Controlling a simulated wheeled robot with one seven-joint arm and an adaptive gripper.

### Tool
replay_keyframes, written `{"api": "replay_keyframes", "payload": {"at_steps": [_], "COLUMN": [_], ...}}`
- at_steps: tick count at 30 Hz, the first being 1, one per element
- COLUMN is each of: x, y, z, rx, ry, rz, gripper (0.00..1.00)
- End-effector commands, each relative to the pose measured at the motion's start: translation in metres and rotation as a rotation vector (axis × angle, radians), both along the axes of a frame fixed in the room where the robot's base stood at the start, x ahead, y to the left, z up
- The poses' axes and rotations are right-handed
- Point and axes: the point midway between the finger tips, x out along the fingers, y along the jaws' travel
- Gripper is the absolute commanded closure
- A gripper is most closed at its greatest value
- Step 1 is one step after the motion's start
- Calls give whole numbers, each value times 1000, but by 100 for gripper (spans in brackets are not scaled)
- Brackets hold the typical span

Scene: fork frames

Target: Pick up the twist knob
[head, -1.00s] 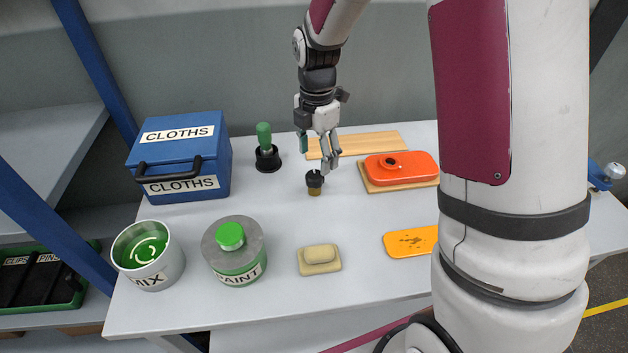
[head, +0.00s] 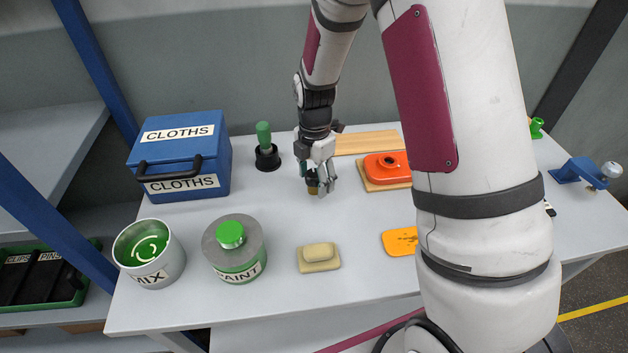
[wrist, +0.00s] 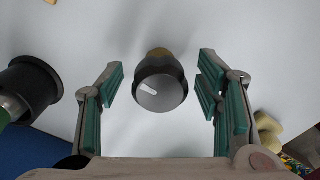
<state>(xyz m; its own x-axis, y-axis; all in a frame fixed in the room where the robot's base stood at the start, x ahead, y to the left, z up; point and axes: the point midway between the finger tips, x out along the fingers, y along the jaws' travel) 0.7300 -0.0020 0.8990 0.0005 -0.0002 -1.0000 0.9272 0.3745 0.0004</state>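The twist knob (wrist: 160,88) is a small dark round knob with a white pointer mark and a brass-coloured base. In the wrist view it stands between the two open fingers of my gripper (wrist: 160,98), with a gap on each side. In the head view the knob (head: 313,188) is on the table, mostly hidden by my gripper (head: 319,184), which is low over it. The green finger pads do not touch the knob in the wrist view.
A green-handled tool in a black holder (head: 267,157) stands left of my gripper. A blue cloths box (head: 195,140), paint can (head: 240,262), mix pot (head: 168,268), soap (head: 319,252) and orange dish (head: 385,172) are around.

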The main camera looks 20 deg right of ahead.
Motion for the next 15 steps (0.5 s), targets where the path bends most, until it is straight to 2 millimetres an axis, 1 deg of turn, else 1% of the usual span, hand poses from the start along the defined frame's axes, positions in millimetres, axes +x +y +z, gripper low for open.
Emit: {"api": "replay_keyframes", "payload": {"at_steps": [1, 2, 3, 6, 15], "x": [0, 0, 0, 0, 0], "y": [0, 0, 0, 0, 0], "z": [0, 0, 0, 0, 1], "rx": [0, 0, 0, 0, 0], "ry": [0, 0, 0, 0, 0], "rz": [0, 0, 0, 0, 0], "gripper": [57, 64, 73, 94, 94]}}
